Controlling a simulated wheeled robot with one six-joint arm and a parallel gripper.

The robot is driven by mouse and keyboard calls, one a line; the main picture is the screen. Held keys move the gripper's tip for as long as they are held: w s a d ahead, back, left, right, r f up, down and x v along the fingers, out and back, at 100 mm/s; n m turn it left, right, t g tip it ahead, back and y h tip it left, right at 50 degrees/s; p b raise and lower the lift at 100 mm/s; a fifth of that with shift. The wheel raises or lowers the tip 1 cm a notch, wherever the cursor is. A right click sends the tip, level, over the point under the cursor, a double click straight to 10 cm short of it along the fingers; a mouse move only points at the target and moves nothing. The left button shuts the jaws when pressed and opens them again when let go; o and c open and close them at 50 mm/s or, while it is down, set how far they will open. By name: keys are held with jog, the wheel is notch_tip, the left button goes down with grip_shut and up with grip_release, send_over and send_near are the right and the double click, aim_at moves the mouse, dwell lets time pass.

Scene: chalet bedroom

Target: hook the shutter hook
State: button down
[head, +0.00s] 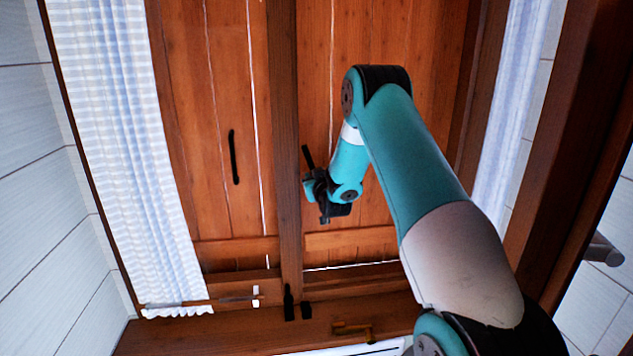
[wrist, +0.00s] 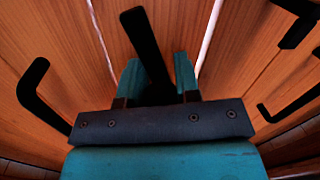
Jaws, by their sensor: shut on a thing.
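My gripper (head: 309,186) is in front of the wooden shutters, just right of the dark central post. In the wrist view its teal fingers (wrist: 157,82) are shut on a black bar (wrist: 143,38), which stands up between them. The bar's upper end also shows above the gripper in the head view (head: 308,156); it looks like a handle on the right shutter (head: 353,40). The left shutter (head: 190,70) carries a similar black handle (head: 234,157). Small black fittings (head: 289,303) sit at the post's foot; I cannot tell which piece is the shutter hook.
Striped curtains hang at the left (head: 120,130) and right (head: 507,110). A wooden sill (head: 200,335) runs below, with a brass-coloured latch (head: 352,328) on it. Bent black fittings stand out at the left (wrist: 37,95) and right (wrist: 298,22) of the wrist view.

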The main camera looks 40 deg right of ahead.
jog(key=shift+a+f, duration=0.2)
jog(key=shift+a, duration=0.05)
jog(key=c, duration=0.9)
grip_release()
jog(key=shift+w+a, duration=0.15)
jog(key=shift+w, duration=0.05)
jog(key=shift+o, duration=0.2)
jog(key=shift+s+d, duration=0.1)
jog(key=shift+d, duration=0.1)
jog(key=shift+s, duration=0.3)
jog(key=b+v, duration=1)
jog(key=v, duration=0.7)
jog(key=shift+r, duration=0.15)
